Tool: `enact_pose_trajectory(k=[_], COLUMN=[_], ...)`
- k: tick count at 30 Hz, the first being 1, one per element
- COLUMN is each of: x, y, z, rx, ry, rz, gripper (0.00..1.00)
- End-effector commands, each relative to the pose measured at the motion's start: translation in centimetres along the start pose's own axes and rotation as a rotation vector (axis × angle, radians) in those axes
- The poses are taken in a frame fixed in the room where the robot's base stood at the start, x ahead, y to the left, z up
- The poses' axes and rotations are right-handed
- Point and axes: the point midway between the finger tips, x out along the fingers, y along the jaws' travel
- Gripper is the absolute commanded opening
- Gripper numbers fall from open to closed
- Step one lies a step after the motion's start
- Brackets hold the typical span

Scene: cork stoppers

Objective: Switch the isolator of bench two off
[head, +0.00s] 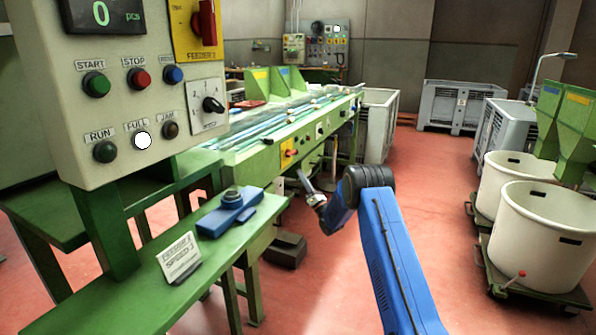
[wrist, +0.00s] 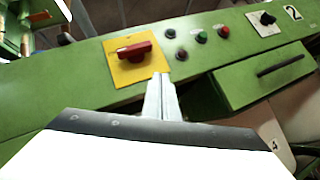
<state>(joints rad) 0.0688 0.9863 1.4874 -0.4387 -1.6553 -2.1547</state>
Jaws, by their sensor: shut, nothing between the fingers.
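The isolator of bench two has a red handle (wrist: 134,51) on a yellow plate (wrist: 127,73), set in the bench's green front panel. In the wrist view the handle lies roughly along the panel's length. In the head view the isolator (head: 291,153) is small, on the front of the long bench. A label with the number 2 (wrist: 293,13) is farther right on the same panel. My gripper (wrist: 160,78) is shut and empty. Its tips show just below and right of the yellow plate; I cannot tell whether they touch the panel. It also shows in the head view (head: 301,173).
Dark, green and red buttons (wrist: 202,37) and a black selector (wrist: 267,18) are right of the isolator. A green drawer (wrist: 265,85) is below them. A control box (head: 140,100) with another red isolator (head: 205,22) stands near left. White tubs (head: 540,235) are at right; red floor lies between.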

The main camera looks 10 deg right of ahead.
Motion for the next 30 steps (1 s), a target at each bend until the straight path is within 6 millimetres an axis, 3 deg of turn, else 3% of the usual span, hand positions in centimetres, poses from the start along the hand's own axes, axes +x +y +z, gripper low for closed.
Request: enact_pose_trajectory(k=[6, 12, 20, 30], x=[-4.0, -6.0, -6.8, -6.0], y=[-1.4, -2.1, -2.3, -1.9], z=[0.1, 0.2, 0.3, 0.8], rx=[0.002, 0.001, 0.001, 0.016], ry=[0.001, 0.001, 0.001, 0.007], rz=[-0.003, -0.001, 0.000, -0.014], gripper=[0.00, 0.00, 0.00, 0.00])
